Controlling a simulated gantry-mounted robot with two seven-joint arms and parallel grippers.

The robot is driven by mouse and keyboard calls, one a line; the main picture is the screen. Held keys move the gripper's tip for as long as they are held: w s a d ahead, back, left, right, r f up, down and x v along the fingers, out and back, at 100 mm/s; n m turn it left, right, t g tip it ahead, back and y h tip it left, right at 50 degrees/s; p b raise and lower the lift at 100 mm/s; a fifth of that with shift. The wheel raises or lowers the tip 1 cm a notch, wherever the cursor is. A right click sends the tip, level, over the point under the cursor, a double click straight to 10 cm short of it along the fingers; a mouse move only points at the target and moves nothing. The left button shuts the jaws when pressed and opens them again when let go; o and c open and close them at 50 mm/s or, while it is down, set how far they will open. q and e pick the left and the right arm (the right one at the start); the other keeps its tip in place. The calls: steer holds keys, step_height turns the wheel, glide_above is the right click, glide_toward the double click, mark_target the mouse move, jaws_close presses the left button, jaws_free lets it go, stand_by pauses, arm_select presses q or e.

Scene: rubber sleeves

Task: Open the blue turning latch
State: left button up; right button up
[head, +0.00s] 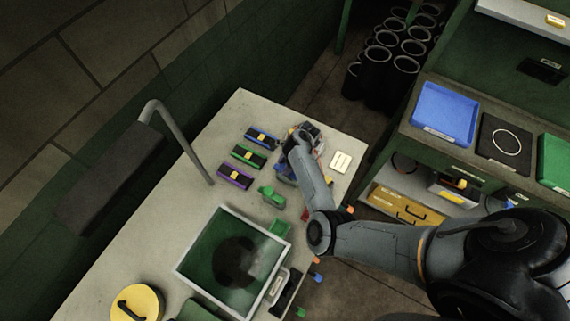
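My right arm reaches in from the right to the far end of the pale table, and its gripper (308,133) is over the table there. The fingertips are too small and covered to show whether they are open or shut. A blue piece (284,173) shows beside my forearm, partly hidden by it; I cannot tell whether it is the blue turning latch or how any latch is turned. A dark block with blue ends and a yellow middle (262,137) lies just left of the gripper, apart from it. My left gripper is not in view.
Green (248,156) and purple (235,177) blocks lie nearby, with a green piece (272,196) in front. A white plate (340,161) lies right of my gripper.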

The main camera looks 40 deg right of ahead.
steer(key=c, duration=0.6)
